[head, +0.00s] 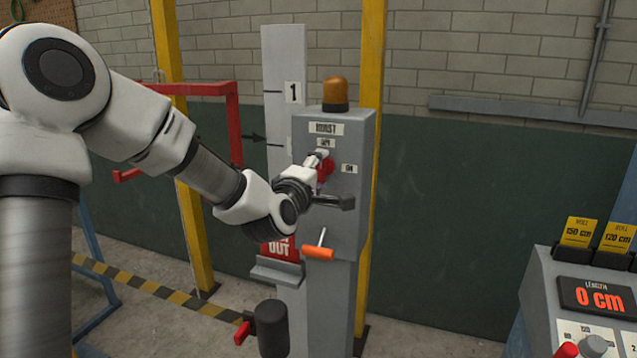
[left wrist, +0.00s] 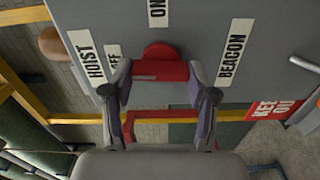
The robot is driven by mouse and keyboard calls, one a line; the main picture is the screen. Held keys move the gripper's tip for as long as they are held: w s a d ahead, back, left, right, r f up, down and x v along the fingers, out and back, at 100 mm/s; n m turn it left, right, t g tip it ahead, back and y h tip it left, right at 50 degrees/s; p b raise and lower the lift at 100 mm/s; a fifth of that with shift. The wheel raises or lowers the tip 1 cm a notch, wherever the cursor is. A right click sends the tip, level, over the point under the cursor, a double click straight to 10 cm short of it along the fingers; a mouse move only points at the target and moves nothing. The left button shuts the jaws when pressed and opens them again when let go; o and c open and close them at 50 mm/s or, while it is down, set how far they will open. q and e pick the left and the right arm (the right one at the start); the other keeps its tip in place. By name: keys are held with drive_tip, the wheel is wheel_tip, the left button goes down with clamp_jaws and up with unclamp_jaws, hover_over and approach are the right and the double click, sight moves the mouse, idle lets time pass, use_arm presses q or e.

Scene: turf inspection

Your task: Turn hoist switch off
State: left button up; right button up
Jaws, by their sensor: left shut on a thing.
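The hoist switch is a red knob with a bar handle on a grey box (head: 345,215); it shows in the head view (head: 327,168) and the left wrist view (left wrist: 160,68). My left gripper (head: 318,163) is shut on the knob, with one finger at each end of the bar in the left wrist view (left wrist: 160,78). There the bar lies along the line from the HOIST label (left wrist: 90,62) to the BEACON label (left wrist: 235,52). A pale mark sits at its end nearer the partly hidden OFF label (left wrist: 114,55). The ON label (left wrist: 157,12) is to the side. My right gripper is not in view.
An orange beacon (head: 335,93) tops the box. An orange-handled lever (head: 318,252) sticks out below my left gripper. Yellow posts (head: 370,60) and a red frame (head: 232,110) stand close by. A console (head: 580,285) with a "0 cm" display is at the right.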

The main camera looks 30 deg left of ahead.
use_arm(q)
drive_tip(key=shift+n+b, duration=0.35)
drive_tip(key=shift+n, duration=0.15)
drive_tip(key=o, duration=1.2)
drive_tip(key=shift+c, duration=0.2)
